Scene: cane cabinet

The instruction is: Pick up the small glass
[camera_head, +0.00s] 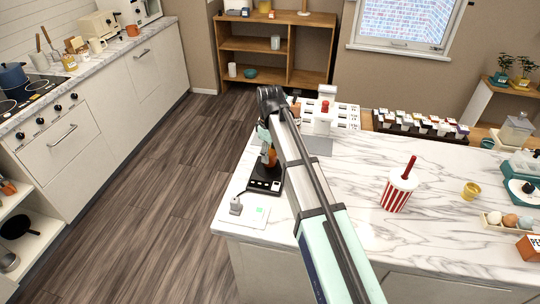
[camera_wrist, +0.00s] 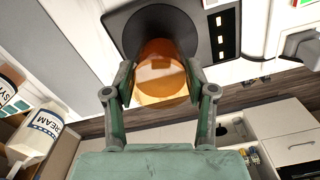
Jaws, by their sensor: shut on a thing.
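A small amber see-through glass (camera_wrist: 160,65) is between the two fingers of my gripper (camera_wrist: 160,82) in the wrist view. The fingers are shut on its sides. It is in front of a dark round plate of a black appliance (camera_wrist: 216,30); I cannot tell whether it touches the plate. In the head view the amber glass (camera_head: 269,157) shows partly behind my arm, above the black appliance (camera_head: 265,184) at the counter's left end. My gripper (camera_head: 264,140) is mostly hidden there by my arm.
The marble island (camera_head: 340,180) holds a red-striped cup (camera_head: 397,191) with a straw, a small gold cup (camera_head: 471,190) and an egg tray (camera_head: 506,226). A white machine (camera_head: 320,133) stands just right of my gripper. Several small jars (camera_head: 420,125) line the back. The counter's middle is clear.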

